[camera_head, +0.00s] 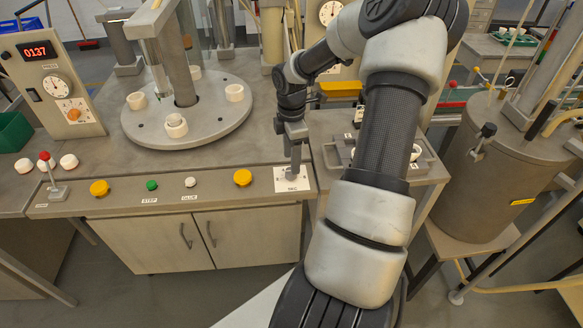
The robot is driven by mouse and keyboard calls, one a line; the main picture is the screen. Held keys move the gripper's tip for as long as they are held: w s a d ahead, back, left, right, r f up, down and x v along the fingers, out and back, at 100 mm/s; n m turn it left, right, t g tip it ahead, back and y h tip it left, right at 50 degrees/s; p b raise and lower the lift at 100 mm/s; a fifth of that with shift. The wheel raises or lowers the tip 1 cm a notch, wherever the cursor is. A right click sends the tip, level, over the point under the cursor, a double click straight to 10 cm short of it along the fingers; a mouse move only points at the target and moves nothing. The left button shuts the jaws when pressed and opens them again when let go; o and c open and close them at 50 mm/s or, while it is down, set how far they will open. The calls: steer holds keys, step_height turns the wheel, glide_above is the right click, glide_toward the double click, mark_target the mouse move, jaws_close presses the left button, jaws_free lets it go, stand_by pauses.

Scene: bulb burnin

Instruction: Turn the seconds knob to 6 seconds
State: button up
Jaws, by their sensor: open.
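My gripper (292,170) points down over a small white plate (304,186) at the right end of the bench's front panel. The plate bears small lettering that is too small to read surely; it may read "SEC". The fingertips are at a small knob on this plate, which the gripper mostly hides. I cannot tell the knob's pointer position or whether the fingers touch it. The jaws are open. My forearm crosses the picture's right half.
Yellow buttons (99,188), a green button (151,185) and a white one (190,182) line the front panel. A round turntable (150,125) with white sockets stands behind. A panel with a red display (36,50) reading 0137 is at left. A large drum (490,190) stands right.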

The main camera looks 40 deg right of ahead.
steer(key=shift+f, duration=2)
steer(key=c, duration=1)
steer(key=shift+c, duration=0.2)
